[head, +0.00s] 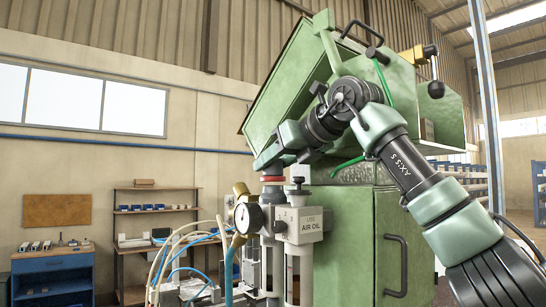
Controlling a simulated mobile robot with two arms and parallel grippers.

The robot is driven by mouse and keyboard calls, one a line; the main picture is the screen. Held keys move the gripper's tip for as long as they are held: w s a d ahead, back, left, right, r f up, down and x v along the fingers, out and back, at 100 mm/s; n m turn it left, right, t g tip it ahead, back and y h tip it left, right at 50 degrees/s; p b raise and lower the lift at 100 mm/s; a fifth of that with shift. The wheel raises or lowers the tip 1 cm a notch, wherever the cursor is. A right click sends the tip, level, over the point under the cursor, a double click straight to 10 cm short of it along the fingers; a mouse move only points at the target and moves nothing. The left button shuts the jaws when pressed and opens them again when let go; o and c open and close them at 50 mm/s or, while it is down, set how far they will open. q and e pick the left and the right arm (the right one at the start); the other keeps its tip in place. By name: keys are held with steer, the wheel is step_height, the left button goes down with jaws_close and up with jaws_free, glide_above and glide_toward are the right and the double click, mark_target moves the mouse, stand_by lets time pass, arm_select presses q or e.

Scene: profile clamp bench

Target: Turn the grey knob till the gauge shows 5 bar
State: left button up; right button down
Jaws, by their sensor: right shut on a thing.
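My right gripper (268,163) reaches down-left from the right and is shut at the knob's top. Its fingertips are partly hidden by its own body and wrist. My left gripper is not in view.
A second unit labelled "USE AIR OIL" (311,224) stands just right of the knob, with a small dark cap (297,186). Hoses (180,250) loop at the left. The green machine housing (345,240) is close behind and right.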

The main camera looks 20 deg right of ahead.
steer(key=shift+y, duration=0.3)
steer(key=c, duration=0.9)
jaws_free()
steer(key=shift+o, duration=0.2)
steer(key=shift+s+d, duration=0.1)
steer(key=shift+s, duration=0.1)
steer(key=s+d+b, duration=0.5)
steer(key=s+b, duration=0.1)
steer(key=s, duration=0.5)
steer(key=shift+s+r+b, duration=0.25)
steer(key=shift+s+b, duration=0.1)
steer(key=shift+b, duration=0.05)
